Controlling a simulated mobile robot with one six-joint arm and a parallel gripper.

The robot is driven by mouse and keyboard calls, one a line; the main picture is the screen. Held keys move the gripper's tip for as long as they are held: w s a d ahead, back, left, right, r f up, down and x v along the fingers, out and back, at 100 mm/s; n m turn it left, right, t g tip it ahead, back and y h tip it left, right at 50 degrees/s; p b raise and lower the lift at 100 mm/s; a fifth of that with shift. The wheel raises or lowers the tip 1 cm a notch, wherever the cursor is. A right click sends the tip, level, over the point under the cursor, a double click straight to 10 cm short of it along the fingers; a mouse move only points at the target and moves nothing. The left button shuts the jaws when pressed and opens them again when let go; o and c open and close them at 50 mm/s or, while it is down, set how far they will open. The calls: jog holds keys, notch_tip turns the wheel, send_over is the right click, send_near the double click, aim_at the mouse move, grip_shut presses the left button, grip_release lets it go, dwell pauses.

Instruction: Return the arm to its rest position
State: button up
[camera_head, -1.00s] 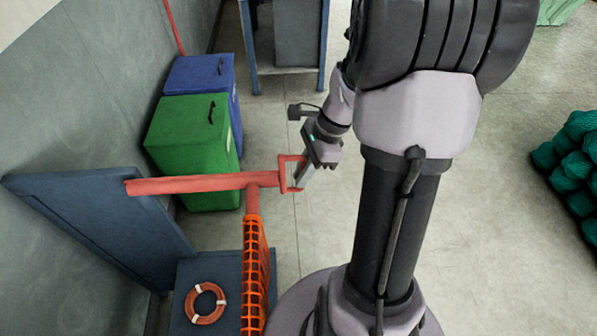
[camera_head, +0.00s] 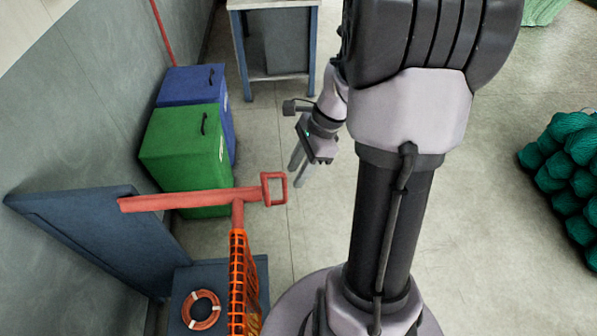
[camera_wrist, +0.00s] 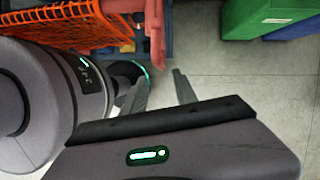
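My gripper (camera_head: 298,173) hangs in the free space right of the red handle, with its two fingers apart and nothing between them. In the wrist view my gripper (camera_wrist: 160,90) also shows its fingers spread, with bare floor and part of my own arm beyond. The red bar (camera_head: 180,200) ends in a square loop handle (camera_head: 274,189), just left of my fingers and apart from them. An orange net (camera_head: 238,285) hangs below the bar. The wrist view shows the orange net (camera_wrist: 70,25) and the red handle (camera_wrist: 155,35) close by at the upper left.
A green bin (camera_head: 185,160) and a blue bin (camera_head: 190,87) stand along the left wall. A blue-grey panel (camera_head: 95,230) and a red ring buoy (camera_head: 201,310) are at lower left. A table (camera_head: 272,75) stands behind; green net bundles (camera_head: 565,170) lie right. Open floor lies between.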

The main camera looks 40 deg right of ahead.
jog(key=shift+d+r, duration=0.2)
jog(key=shift+r, duration=0.35)
jog(key=shift+r, duration=0.1)
